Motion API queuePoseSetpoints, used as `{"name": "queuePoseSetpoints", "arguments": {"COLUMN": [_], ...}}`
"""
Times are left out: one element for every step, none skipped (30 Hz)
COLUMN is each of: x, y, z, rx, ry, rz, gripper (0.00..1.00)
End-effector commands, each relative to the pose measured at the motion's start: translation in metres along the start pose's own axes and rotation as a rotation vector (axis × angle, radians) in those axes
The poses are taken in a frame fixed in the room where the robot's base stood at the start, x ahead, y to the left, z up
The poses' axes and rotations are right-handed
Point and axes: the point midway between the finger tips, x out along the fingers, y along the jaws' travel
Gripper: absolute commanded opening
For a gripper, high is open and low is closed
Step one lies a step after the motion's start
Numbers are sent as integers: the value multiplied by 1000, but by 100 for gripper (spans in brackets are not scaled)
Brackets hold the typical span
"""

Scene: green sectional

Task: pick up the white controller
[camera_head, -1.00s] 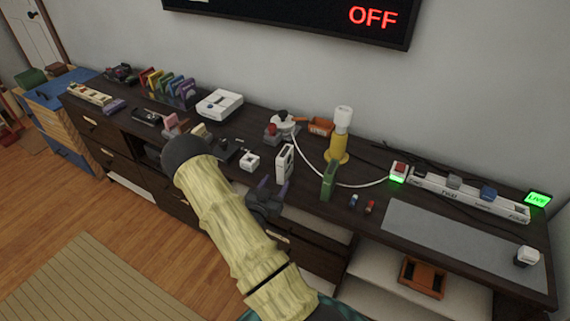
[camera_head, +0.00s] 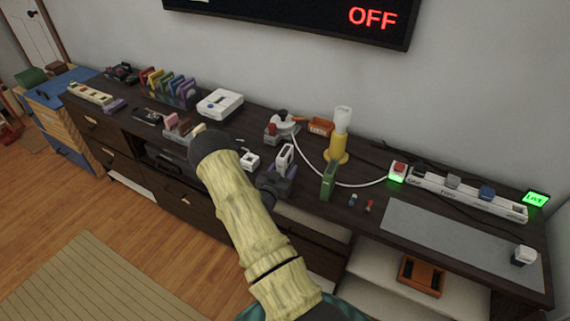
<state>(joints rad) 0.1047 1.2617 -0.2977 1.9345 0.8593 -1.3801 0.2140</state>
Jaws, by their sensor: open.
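A slim white upright object (camera_head: 285,157), seemingly the white controller, stands on the dark cabinet top (camera_head: 305,202) near its front edge. My gripper (camera_head: 280,172) is open at its near side, with dark fingers toward its lower part. The gripper hides the object's base, and I cannot tell whether the fingers touch it. My arm crosses the lower middle of the view.
A small white box (camera_head: 249,160) stands left of the gripper, and a green upright case (camera_head: 328,181) to the right. A yellow-and-white lamp (camera_head: 338,140) stands behind. A white cord (camera_head: 365,184) runs to a power strip (camera_head: 460,195). The grey mat (camera_head: 450,235) is mostly clear.

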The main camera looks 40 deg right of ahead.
Motion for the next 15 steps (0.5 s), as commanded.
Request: {"name": "queuePoseSetpoints", "arguments": {"x": [9,13,17,20,22,23,23,24,23,23,23,23,23,23,23], "y": [0,0,0,0,0,0,0,0,-1,0,0,0,0,0,0], "z": [-1,-1,-1,-1,0,0,0,0,0,0,0,0,0,0,0], "rx": [1,1,2,1,1,1,0,0,0,0,0,0,0,0,0], "ry": [1,1,2,1,0,0,-1,-1,-1,-1,-1,-1,-1,-1,-1], "rz": [1,1,1,1,1,0,0,0,-1,-1,-1,-1,-1,-1,-1], "gripper": [53,53,53,53,53,53,53,53,53,53,53,53,53,53,53]}}
